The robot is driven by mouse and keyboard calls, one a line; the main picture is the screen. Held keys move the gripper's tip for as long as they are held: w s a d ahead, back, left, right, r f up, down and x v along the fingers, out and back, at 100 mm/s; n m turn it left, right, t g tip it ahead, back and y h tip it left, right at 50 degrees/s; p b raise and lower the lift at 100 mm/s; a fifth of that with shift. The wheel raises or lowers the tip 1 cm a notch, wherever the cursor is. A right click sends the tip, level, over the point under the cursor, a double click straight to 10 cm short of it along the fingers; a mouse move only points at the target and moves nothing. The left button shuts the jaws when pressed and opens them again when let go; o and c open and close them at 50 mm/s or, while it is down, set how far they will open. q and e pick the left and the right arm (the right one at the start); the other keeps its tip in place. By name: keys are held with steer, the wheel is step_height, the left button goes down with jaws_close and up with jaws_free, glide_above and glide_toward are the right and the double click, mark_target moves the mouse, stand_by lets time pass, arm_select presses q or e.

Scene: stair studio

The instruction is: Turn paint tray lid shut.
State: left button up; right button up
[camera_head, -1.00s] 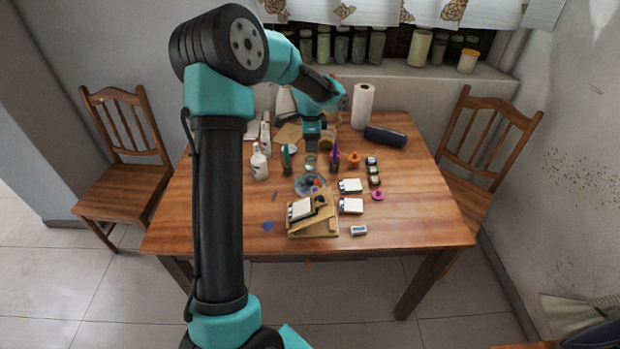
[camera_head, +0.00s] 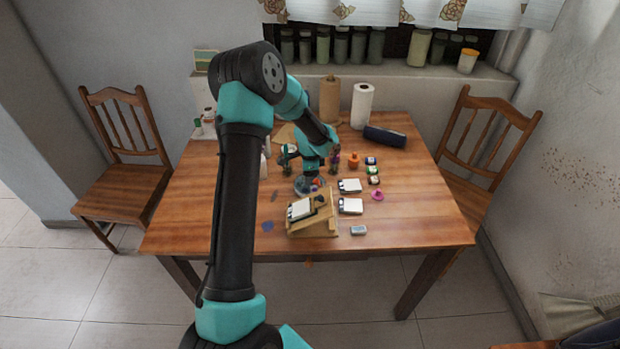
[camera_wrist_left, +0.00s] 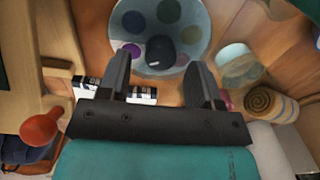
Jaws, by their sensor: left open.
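The paint tray (camera_head: 299,187) is a small round, pale bluish tray on the table, partly hidden under my left gripper. In the left wrist view the round paint tray (camera_wrist_left: 191,47) shows several coloured wells and a dark knob (camera_wrist_left: 160,52) at its middle. My left gripper (camera_wrist_left: 160,78) is open and empty. Its two fingers point at the tray, with the knob between and a little beyond the tips in the picture; contact cannot be told. In the head view the left gripper (camera_head: 313,178) is right over the tray. My right gripper is not in view.
A wooden easel stand (camera_head: 318,225) is close in front of the tray. White boxes (camera_head: 350,186), a pink ring (camera_head: 377,195) and small paint jars (camera_head: 373,170) lie to the right. A paper roll (camera_head: 362,106) and dark case (camera_head: 385,136) stand behind.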

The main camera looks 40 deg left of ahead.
arm_select(q)
steer(key=shift+f, duration=1.05)
steer(key=c, duration=0.9)
steer(key=n, duration=1.1)
steer(key=shift+w+n, duration=0.1)
steer(key=shift+n, duration=0.3)
